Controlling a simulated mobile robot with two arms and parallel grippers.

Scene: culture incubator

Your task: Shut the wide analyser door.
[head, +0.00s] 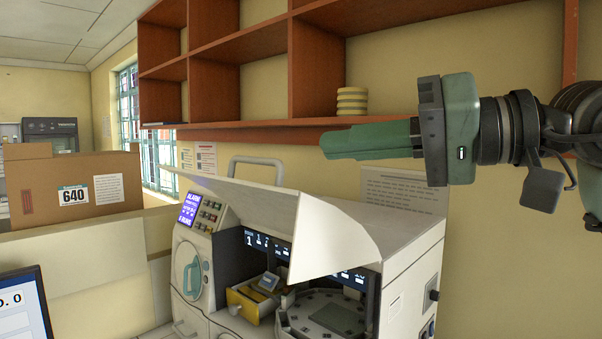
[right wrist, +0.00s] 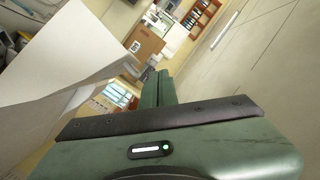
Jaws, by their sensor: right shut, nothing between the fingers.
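The white analyser (head: 412,262) stands on the bench at lower centre. Its wide door (head: 255,212) is raised, sticking out over the open front, with a curved side plate at its right end. Under it show a yellow drawer (head: 250,299) and a round grey carousel (head: 320,316). My right gripper (head: 335,145) is shut and empty, pointing left above the analyser, apart from the door in the picture. In the right wrist view its closed fingers (right wrist: 160,86) show beside a large white panel (right wrist: 60,60), which looks like the door. My left gripper is not in view.
Wooden shelves (head: 265,42) hang on the wall above, with a stack of yellow dishes (head: 352,101) on one board close to my right gripper. A cardboard box (head: 75,190) sits at left. A monitor (head: 22,308) stands at lower left. A grey handle loop (head: 256,161) rises behind the door.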

